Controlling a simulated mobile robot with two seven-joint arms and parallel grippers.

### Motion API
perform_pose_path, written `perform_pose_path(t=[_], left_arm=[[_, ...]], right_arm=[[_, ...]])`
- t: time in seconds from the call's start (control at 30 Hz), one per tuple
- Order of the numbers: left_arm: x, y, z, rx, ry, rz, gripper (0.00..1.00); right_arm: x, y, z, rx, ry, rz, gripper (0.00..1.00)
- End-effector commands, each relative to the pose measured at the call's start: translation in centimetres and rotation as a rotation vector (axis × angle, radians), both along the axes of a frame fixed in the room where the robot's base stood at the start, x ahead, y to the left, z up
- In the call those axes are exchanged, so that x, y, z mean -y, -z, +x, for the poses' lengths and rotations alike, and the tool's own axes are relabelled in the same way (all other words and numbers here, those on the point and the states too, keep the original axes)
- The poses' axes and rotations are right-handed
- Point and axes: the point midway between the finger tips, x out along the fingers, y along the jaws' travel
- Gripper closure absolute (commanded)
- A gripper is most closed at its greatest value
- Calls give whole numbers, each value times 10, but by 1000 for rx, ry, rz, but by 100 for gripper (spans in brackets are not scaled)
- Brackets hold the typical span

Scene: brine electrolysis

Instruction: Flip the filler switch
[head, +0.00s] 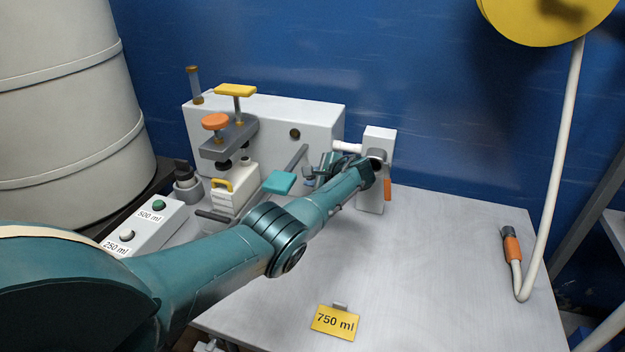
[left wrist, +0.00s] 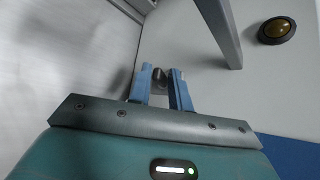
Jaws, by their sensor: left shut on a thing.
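The filler machine is a light grey box (head: 265,120) against the blue wall. In the left wrist view, a small dark metal knob (left wrist: 160,76), apparently the filler switch, sticks out from its pale face. My left gripper (head: 313,178) is at the right part of the machine's front. In the left wrist view, its two blue fingers (left wrist: 166,82) are on either side of the knob, shut on it. The knob is hidden in the head view. My right gripper is not in view.
A grey lever with a teal pad (head: 280,182) stands close left of my gripper. A white post (head: 379,142) with an orange handle is just right.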

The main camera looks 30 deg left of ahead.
Motion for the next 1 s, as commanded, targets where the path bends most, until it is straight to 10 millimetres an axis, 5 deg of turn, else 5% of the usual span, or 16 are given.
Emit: perform_pose_path(t=[0.53, 0.57, 0.6, 0.8, 1.0], left_arm=[[2, 6, -2, -38, 0, -18, 100], [2, 5, -2, -38, -1, -17, 78], [2, 5, -2, -37, -1, -16, 75], [1, 2, -1, -31, -1, -14, 59], [0, 0, 0, -26, -1, -10, 59]], right_arm=[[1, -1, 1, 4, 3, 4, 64], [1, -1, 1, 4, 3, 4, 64], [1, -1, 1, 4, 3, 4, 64], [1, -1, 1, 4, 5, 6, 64], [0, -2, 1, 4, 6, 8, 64]])
